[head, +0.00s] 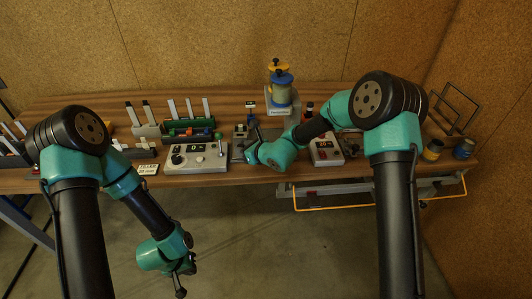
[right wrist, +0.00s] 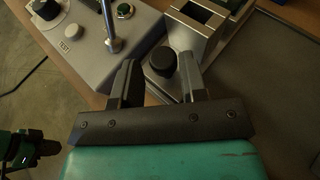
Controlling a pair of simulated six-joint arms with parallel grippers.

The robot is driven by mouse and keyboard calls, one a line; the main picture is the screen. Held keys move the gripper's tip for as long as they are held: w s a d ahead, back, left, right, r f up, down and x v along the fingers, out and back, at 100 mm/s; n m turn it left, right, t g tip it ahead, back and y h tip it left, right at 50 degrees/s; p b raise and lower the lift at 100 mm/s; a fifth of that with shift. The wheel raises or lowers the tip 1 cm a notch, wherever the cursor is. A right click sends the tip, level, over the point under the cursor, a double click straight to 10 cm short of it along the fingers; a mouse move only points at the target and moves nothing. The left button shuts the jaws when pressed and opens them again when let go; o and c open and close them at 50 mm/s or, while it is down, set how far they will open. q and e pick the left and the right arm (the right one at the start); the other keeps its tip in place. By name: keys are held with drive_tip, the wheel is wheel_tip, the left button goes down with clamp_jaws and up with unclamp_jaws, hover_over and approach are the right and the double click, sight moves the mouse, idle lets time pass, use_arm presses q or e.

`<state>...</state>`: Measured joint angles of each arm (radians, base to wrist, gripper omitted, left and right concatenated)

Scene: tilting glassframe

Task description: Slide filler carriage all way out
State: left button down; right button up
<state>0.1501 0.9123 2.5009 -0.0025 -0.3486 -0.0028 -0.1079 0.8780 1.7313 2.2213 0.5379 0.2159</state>
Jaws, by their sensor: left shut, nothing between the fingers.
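The filler carriage looks to be the grey metal block with a square opening (right wrist: 198,28) and a round black knob (right wrist: 163,60) on its front plate. In the head view the grey fixture (head: 241,134) stands near the table's front edge, partly covered by my right arm. My right gripper (right wrist: 157,75) is open, with one finger on each side of the knob; I cannot tell whether either finger touches it. My left gripper (head: 181,284) is shut and empty, hanging low in front of the table; it also shows at the lower left of the right wrist view (right wrist: 42,150).
A control box with knobs (head: 196,157) stands just left of the fixture, its lever (right wrist: 110,28) close to my right gripper. Another box with a red display (head: 326,149) is to the right. A blue and yellow container (head: 281,92) stands behind. The floor in front is clear.

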drive_tip(key=v, duration=1.5)
drive_tip(key=shift+s+d+r, duration=0.2)
drive_tip(key=shift+s+r, duration=0.05)
drive_tip(key=shift+s, duration=0.05)
drive_tip(key=s+d+f+n+g+h, duration=0.2)
drive_tip(key=s+d+f+n+g, duration=0.1)
drive_tip(key=s+f+n, duration=0.4)
drive_tip(key=s+d+f+n+g+h, duration=0.2)
drive_tip(key=s+d+f+n, duration=0.4)
drive_tip(key=f, duration=0.6)
drive_tip(key=s+d+f+n+g+h, duration=0.1)
drive_tip(key=s+d+f+n+g, duration=0.2)
drive_tip(key=s+f+n, duration=0.6)
drive_tip(key=shift+s+d+f+n+g+h, duration=0.4)
drive_tip(key=shift+s+d+n, duration=0.15)
drive_tip(key=shift+d+n, duration=0.9)
drive_tip(key=shift+a, duration=0.15)
